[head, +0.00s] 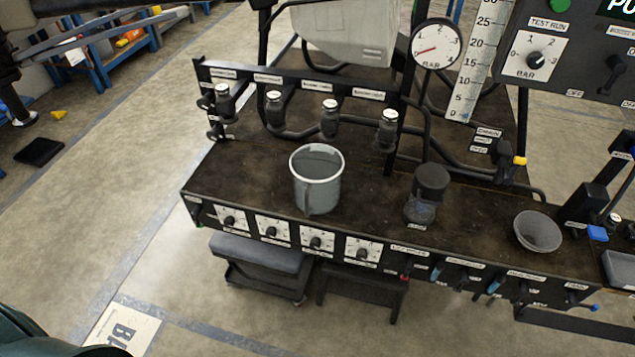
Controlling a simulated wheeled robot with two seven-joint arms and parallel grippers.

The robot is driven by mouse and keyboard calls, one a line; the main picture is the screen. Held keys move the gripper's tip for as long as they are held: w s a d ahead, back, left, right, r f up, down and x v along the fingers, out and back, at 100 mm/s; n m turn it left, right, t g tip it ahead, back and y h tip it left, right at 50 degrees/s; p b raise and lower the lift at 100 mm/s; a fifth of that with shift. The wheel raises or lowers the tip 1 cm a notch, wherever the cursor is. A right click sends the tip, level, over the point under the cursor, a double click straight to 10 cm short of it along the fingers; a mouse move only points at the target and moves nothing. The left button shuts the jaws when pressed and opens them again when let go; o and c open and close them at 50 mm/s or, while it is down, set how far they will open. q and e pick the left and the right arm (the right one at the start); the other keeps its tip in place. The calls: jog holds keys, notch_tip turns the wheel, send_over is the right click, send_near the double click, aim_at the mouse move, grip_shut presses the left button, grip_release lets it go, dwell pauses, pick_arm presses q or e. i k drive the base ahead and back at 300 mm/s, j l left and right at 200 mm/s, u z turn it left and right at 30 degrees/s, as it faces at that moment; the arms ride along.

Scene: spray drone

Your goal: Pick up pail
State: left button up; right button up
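The pail (317,182) is a grey metal vessel with a pale rim. It stands upright on the dark bench top (245,184), left of the middle of the bench, and its open mouth faces up. A vertical handle-like strip shows on its near side. Nothing is touching the pail.
Several valves (330,118) on a rail stand behind the pail. A dark-lidded jar (430,190) and a grey funnel (538,231) are to its right. Dials (317,241) line the bench front. A pressure gauge (436,47) rises behind. Bench surface beside the pail is clear.

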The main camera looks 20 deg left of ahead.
aim_at(316, 169)
jog(key=j+z, duration=0.25)
jog(key=j, duration=0.6)
jog(key=j+z, duration=0.25)
jog(key=j, duration=0.6)
